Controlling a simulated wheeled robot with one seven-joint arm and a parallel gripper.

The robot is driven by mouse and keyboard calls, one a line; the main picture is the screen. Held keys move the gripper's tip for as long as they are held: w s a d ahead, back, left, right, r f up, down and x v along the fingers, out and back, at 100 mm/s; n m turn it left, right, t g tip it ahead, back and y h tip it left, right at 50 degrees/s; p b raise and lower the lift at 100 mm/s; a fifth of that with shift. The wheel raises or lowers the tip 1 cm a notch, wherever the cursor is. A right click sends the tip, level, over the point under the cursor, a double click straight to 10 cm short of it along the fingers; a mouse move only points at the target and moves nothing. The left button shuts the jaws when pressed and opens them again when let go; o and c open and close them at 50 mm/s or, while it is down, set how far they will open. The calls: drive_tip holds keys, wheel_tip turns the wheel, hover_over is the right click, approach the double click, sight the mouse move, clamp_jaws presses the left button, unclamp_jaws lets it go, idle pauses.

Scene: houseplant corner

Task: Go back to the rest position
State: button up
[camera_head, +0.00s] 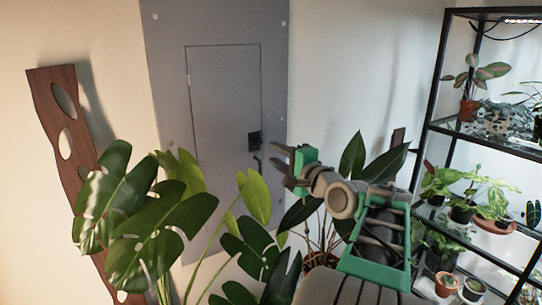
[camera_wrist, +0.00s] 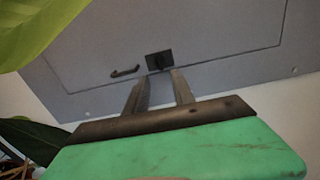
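My gripper (camera_head: 277,164) is in front of the grey wall panel (camera_head: 218,110), raised above the plants in the head view. Its two fingers are apart with nothing between them. In the wrist view the gripper (camera_wrist: 160,80) points toward the panel door, and its fingertips show just below a black square latch (camera_wrist: 159,61). I cannot tell whether they touch the panel. A dark handle (camera_wrist: 125,72) lies beside the latch. The latch also shows in the head view (camera_head: 254,141). The panel door (camera_head: 222,100) looks shut.
A large-leaved plant (camera_head: 130,215) stands at the left and another plant (camera_head: 352,160) rises beside my arm. A black shelf rack (camera_head: 437,85) with several potted plants stands at the right. A wavy wooden board (camera_head: 62,110) leans at the left wall.

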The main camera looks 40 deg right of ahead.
idle(0.3)
drive_tip(key=s+d+f+n+g+h, duration=0.1)
drive_tip(key=s+d+f+n+g, duration=0.2)
drive_tip(key=f, duration=0.6)
drive_tip(key=s+d+f+n+g, duration=0.1)
drive_tip(key=s+f+n+g, duration=0.35)
drive_tip(key=f, duration=0.55)
drive_tip(key=s+a+f+n+g, duration=0.1)
drive_tip(key=s+a+f+g, duration=0.2)
drive_tip(key=s+f, duration=0.25)
drive_tip(key=s+a+f+n+g, duration=0.1)
drive_tip(key=s+a+f+g, duration=0.1)
drive_tip(key=s+f+g, duration=0.3)
drive_tip(key=s+a+n, duration=0.2)
drive_tip(key=s+a, duration=0.2)
drive_tip(key=a, duration=0.6)
drive_tip(key=w+a+r+n+t+y, duration=0.1)
drive_tip(key=w+a+r+n, duration=0.1)
drive_tip(key=a, duration=0.6)
drive_tip(key=w+a+r+n+y, duration=0.1)
drive_tip(key=w+a+n, duration=0.3)
drive_tip(key=a, duration=0.5)
drive_tip(key=shift+a+r+n+t, duration=0.3)
drive_tip(key=shift+r+n+t, duration=0.05)
drive_tip(key=shift+r+n, duration=0.35)
